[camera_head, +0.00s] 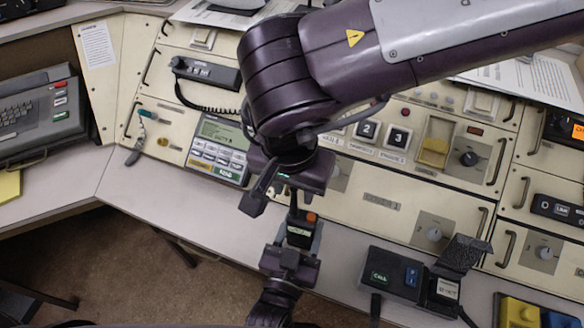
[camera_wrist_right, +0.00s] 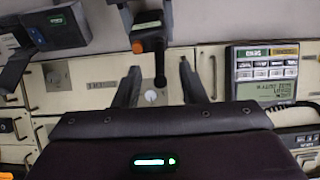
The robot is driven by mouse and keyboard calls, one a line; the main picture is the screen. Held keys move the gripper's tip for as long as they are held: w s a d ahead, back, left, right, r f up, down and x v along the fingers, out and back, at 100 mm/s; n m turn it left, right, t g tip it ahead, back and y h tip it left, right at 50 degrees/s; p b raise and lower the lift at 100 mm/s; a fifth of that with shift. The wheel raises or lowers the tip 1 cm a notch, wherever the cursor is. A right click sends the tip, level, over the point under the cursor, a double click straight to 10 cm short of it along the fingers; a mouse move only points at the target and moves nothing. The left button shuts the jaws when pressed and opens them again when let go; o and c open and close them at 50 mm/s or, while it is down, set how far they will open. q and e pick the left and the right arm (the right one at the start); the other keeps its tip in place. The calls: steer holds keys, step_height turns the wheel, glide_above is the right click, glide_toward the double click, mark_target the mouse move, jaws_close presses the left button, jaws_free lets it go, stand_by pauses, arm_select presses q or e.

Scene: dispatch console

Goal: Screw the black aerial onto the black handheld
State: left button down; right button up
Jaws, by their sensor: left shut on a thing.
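The black handheld (camera_head: 300,236), with a small green screen and an orange knob, is upright in my left gripper (camera_head: 290,258), which is shut on it. The handheld also shows at the top of the right wrist view (camera_wrist_right: 150,36). The black aerial (camera_wrist_right: 160,68) stands at the handheld's top end beside the orange knob, and seems to touch it; how far it is screwed in cannot be told. My right gripper (camera_wrist_right: 160,88) is open, one finger on each side of the aerial, with gaps visible. In the head view the right gripper (camera_head: 288,187) is just above the handheld.
The console with a keypad unit (camera_head: 218,148) lies behind the grippers. A corded handset (camera_head: 205,72) is at upper left. A black charger-like unit with an open lid (camera_head: 415,280) sits at lower right, near yellow and blue blocks (camera_head: 530,315). Open floor shows at lower left.

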mark_target(295, 200)
steer(key=shift+w+d+f, duration=0.1)
steer(key=shift+w+f, duration=0.05)
steer(key=shift+f, duration=1)
steer(key=shift+w+f, duration=0.1)
steer(key=shift+f, duration=1)
jaws_close()
steer(key=m, duration=0.6)
steer(key=shift+m+g+h, duration=0.3)
steer(key=shift+h, duration=0.1)
steer(key=m, duration=0.4)
steer(key=shift+s+m, duration=0.1)
steer(key=shift+m, duration=0.2)
steer(key=m+g, duration=0.1)
steer(key=m, duration=0.6)
steer(key=m+g, duration=0.1)
steer(key=m, duration=0.5)
steer(key=shift+s, duration=0.1)
jaws_free()
